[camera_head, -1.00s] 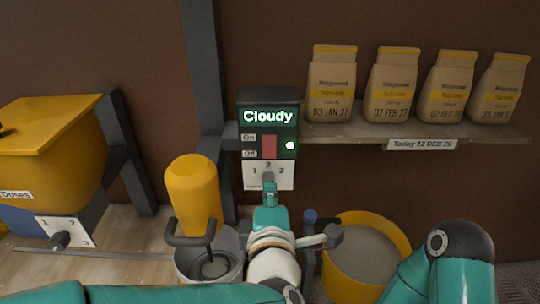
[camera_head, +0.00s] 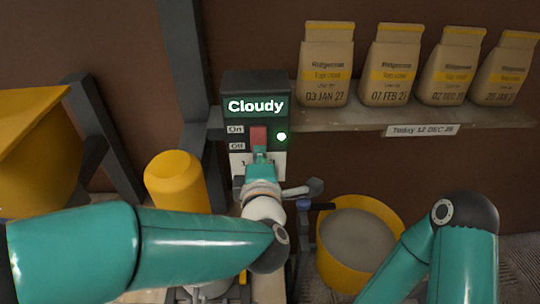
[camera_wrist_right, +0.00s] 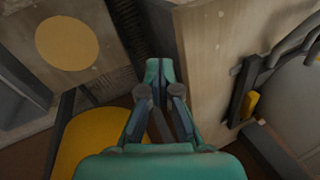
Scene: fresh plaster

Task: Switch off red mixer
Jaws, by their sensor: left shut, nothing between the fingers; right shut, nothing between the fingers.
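The control box (camera_head: 255,88) stands at centre in the head view. Its lit display reads "Cloudy" and a green light (camera_head: 281,136) glows on it. The red rocker switch (camera_head: 258,135) is labelled On above and Off below. My left gripper (camera_head: 260,154) is shut and empty, its tip at the switch's lower end. I cannot tell if it touches. It hides part of the numbered dial plate. The mixer's yellow body (camera_head: 176,182) is left of the gripper; I see no red on it. My right gripper (camera_wrist_right: 159,75) is shut and empty in the right wrist view.
A yellow tub of grey material (camera_head: 358,238) stands right of my left gripper. Several paper bags stand on a shelf (camera_head: 362,122) with a date sign (camera_head: 422,131). A yellow hopper (camera_head: 38,150) is at left. In the wrist view, a pale panel (camera_wrist_right: 215,70) is close to my right fingers.

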